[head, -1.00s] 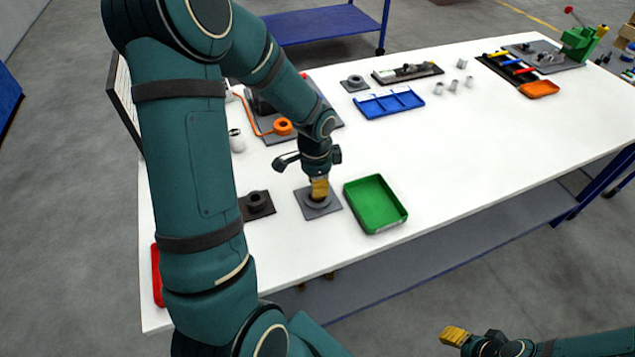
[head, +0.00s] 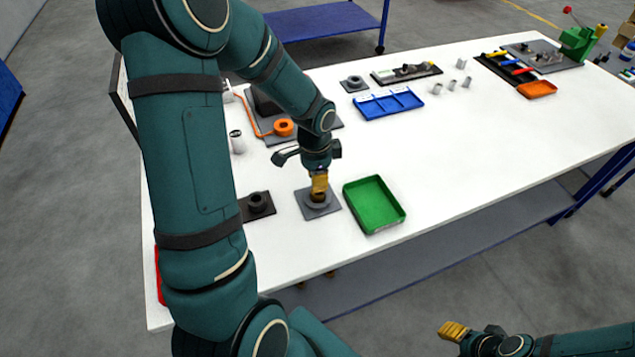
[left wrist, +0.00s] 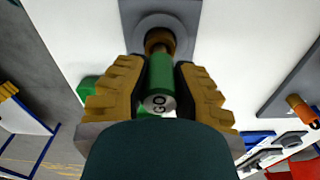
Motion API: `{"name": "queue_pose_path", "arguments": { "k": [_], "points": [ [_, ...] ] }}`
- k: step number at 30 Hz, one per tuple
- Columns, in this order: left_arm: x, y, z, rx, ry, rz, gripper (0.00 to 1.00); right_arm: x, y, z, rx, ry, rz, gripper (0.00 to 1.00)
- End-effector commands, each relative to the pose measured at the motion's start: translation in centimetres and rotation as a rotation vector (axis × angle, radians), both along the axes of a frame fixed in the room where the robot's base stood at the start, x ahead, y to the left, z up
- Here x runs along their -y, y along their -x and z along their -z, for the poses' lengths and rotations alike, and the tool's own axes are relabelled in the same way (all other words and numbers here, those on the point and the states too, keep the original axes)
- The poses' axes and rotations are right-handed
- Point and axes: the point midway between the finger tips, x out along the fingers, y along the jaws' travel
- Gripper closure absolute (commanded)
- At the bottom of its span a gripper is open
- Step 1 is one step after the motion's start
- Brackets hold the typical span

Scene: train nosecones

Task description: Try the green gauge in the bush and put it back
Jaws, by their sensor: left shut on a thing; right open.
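My left gripper (head: 319,185) is shut on the green gauge (left wrist: 160,82), whose end marked GO faces the camera in the left wrist view. The gripper is over the bronze bush (left wrist: 159,40), which stands in a grey square plate (head: 331,208) near the table's front edge. The gauge's far end lines up with the bush opening; I cannot tell how far it is in. The fingers hide the gauge in the head view. My right gripper (head: 453,331) is open and empty, off the table's front side.
A green tray (head: 400,218) stands close to the right of the plate, and a dark fixture (head: 258,203) close to the left. A blue divided tray (head: 388,104) and a rack with coloured handles (head: 497,67) lie farther back. The table's right middle is clear.

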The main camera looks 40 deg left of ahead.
Motion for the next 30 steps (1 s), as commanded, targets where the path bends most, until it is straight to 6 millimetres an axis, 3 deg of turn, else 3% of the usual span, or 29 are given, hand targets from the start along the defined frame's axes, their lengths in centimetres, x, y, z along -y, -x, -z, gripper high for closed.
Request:
{"name": "queue_pose_path", "arguments": {
  "k": [30],
  "points": [
    [0.0,0.0,-4.8,0.001,0.000,0.000,1.00,0.2,-0.8,-4.0,0.019,0.002,0.015,0.53]
  ]
}}
